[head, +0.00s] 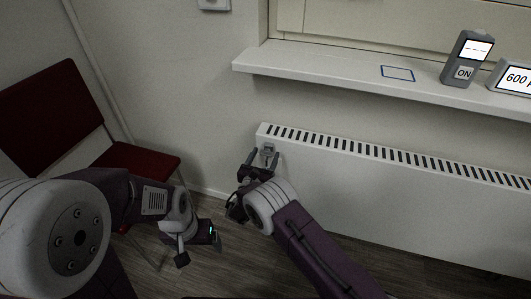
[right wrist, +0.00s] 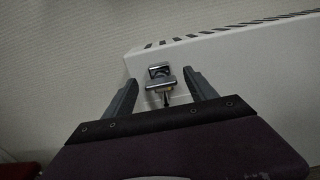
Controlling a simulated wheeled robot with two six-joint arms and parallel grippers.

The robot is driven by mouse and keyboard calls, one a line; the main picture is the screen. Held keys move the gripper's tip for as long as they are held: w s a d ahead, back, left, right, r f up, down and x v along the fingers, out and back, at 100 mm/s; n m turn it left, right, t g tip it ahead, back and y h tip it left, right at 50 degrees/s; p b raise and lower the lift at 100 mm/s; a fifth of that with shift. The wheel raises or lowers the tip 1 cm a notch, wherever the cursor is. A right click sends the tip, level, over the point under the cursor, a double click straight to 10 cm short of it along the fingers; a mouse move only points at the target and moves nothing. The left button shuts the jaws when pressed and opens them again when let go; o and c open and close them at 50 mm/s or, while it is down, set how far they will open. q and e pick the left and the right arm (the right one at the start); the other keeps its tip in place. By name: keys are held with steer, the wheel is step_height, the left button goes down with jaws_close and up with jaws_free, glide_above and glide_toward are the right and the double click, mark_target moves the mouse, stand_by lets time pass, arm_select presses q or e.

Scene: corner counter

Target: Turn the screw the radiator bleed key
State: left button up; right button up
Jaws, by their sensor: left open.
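The radiator bleed key (right wrist: 165,84) is a small grey metal piece at the left end of the white radiator (head: 385,190). In the head view the key (head: 267,149) shows near the radiator's upper left corner. My right gripper (head: 263,158) reaches up to it. In the right wrist view the right gripper's fingers (right wrist: 162,86) stand apart on either side of the key, with a visible gap to each. The screw itself is too small to make out. My left gripper (head: 200,245) is open and empty, low over the floor, left of the radiator.
A dark red chair (head: 130,160) stands at the left, close to my left arm. A white sill (head: 340,75) juts out above the radiator, holding a grey device (head: 466,60) marked ON and a display (head: 513,78). A blue outlined rectangle (head: 397,73) marks the sill.

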steer(key=c, duration=1.4)
